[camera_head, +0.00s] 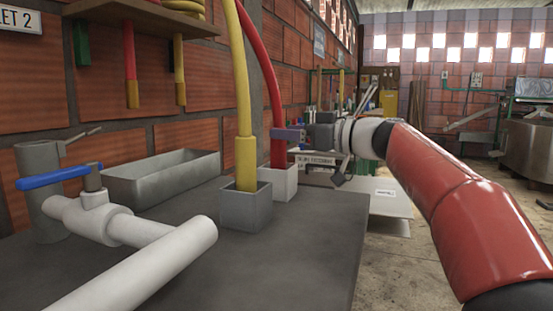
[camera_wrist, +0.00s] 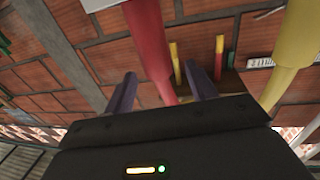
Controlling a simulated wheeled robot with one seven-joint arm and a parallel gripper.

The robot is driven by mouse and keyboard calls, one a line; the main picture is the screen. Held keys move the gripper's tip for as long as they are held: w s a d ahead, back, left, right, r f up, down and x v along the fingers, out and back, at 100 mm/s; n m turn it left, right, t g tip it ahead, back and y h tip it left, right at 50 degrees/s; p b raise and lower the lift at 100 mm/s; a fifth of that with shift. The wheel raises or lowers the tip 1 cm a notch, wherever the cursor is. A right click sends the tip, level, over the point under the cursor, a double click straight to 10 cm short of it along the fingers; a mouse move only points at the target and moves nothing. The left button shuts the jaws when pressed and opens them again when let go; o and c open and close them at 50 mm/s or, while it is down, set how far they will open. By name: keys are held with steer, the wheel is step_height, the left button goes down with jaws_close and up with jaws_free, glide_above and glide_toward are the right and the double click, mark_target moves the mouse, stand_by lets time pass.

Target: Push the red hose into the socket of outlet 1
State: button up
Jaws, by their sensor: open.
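The red hose (camera_head: 273,85) hangs down in the head view, and its thicker lower end stands upright in the light square socket box (camera_head: 282,185). How deep it sits is hidden by the box wall. I cannot read which outlet this box belongs to. My gripper (camera_head: 290,134) is at the hose's lower part, above the box. In the wrist view, the red hose (camera_wrist: 149,40) passes between my two spread purple fingers (camera_wrist: 160,70), with gaps at both sides. My gripper is open.
A yellow hose (camera_head: 244,150) stands in a grey socket box (camera_head: 246,214) close in front. A white pipe valve with a blue handle (camera_head: 58,177) and a grey trough (camera_head: 162,178) are left on the grey bench (camera_head: 300,250). A sign reading "LET 2" (camera_head: 18,17) hangs top left.

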steer(key=x, duration=0.3)
steer(key=shift+w+a, duration=0.1)
steer(key=shift+w, duration=0.05)
steer(key=shift+c, duration=0.2)
jaws_close()
